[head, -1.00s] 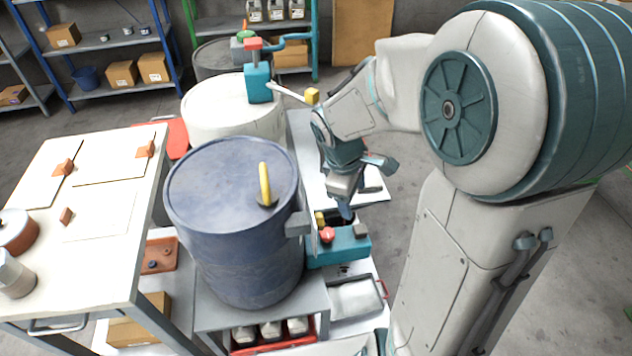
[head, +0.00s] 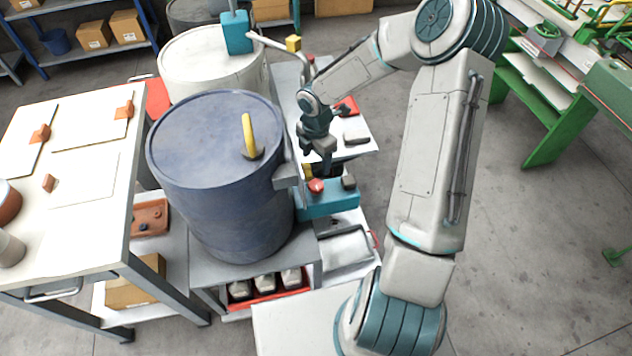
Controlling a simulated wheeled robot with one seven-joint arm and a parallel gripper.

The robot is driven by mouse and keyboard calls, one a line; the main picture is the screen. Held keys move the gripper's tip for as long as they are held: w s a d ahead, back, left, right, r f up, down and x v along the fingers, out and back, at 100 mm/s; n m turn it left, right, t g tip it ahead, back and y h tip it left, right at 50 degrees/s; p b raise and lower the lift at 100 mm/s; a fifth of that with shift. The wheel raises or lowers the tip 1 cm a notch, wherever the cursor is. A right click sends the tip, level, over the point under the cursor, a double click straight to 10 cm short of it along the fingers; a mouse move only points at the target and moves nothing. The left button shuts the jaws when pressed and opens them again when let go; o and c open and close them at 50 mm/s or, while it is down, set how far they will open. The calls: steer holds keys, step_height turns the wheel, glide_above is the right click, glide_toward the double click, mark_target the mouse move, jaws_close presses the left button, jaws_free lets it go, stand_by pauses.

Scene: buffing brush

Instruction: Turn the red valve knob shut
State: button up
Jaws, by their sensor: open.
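The red knob (head: 316,186) is round and sits on top of a teal box (head: 332,203) just right of the blue drum (head: 215,150). A dark grey block (head: 348,182) and a small yellow piece (head: 307,171) also show on that box. My gripper (head: 326,150) hangs over the box's far side, pointing down, open and empty. In the picture it is just above the red knob and apart from it. The gap in depth is hard to judge, and the fingers are small and dark against the background.
A white drum (head: 205,70) with a teal valve (head: 237,32) stands behind the blue one. A yellow handle (head: 248,135) rises from the blue drum's lid. A white table (head: 60,225) stands at the left. Open floor (head: 530,240) lies at the right.

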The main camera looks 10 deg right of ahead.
mark_target(316, 184)
step_height(316, 184, down, 12)
steer(key=shift+r+b, duration=0.25)
steer(key=shift+b, duration=0.35)
steer(key=c, duration=1)
